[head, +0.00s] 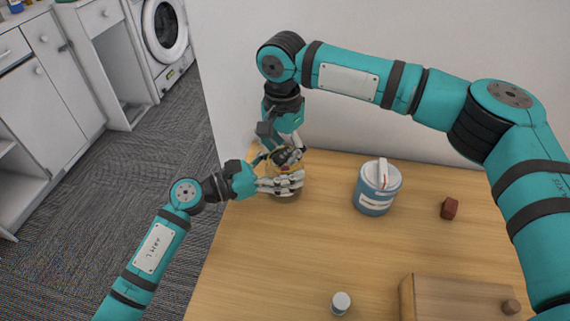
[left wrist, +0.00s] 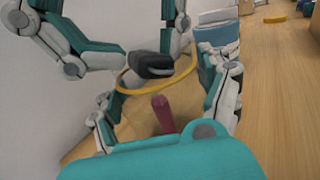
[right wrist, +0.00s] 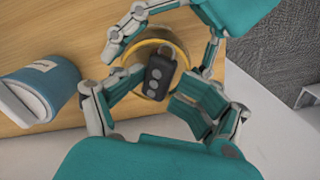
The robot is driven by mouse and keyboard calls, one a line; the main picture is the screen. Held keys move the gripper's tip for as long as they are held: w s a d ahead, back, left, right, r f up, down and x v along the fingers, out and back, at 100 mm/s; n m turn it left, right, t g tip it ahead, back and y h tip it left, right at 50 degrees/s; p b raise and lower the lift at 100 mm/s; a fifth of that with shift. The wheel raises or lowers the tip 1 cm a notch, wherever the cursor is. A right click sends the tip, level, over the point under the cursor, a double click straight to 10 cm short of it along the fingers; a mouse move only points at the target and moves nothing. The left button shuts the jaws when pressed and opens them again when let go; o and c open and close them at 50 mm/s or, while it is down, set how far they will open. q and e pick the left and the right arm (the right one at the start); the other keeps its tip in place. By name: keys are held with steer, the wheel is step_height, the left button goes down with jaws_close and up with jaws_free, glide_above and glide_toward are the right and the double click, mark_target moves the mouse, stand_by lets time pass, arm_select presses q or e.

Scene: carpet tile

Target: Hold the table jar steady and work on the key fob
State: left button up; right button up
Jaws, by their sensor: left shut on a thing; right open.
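The table jar (head: 283,194) is a clear container with a yellow rim, standing near the table's far left corner. Its rim shows in the right wrist view (right wrist: 134,55). My left gripper (head: 287,182) is shut on the jar's sides, with its fingers on either side in the left wrist view (left wrist: 165,105). The black key fob (right wrist: 157,75) with grey buttons is over the jar's mouth; it also shows at rim height in the left wrist view (left wrist: 150,64). My right gripper (head: 283,147) is open above, its fingers around the fob. Whether they touch it I cannot tell.
A blue canister with a white lid (head: 377,190) stands right of the jar. A dark red block (head: 449,208), a wooden box (head: 460,298) and a small white-topped container (head: 340,303) lie further off. The middle of the table is clear. A wall rises behind.

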mark_target(282, 153)
arm_select(q)
steer(key=shift+w+a+r, duration=0.1)
steer(key=shift+w+a, duration=0.25)
arm_select(e)
steer(key=shift+s+d+f, duration=0.1)
steer(key=shift+s, duration=0.1)
arm_select(q)
steer(key=shift+s+d, duration=0.1)
steer(key=shift+d, duration=0.1)
arm_select(e)
step_height(282, 153, up, 8)
steer(key=shift+w+r, duration=0.1)
steer(key=shift+w, duration=0.05)
arm_select(q)
steer(key=o, duration=1.3)
steer(key=shift+c, duration=0.2)
steer(key=v, duration=1.2)
steer(key=shift+s, duration=0.1)
steer(key=shift+a, duration=0.15)
arm_select(e)
steer(key=shift+a, duration=0.2)
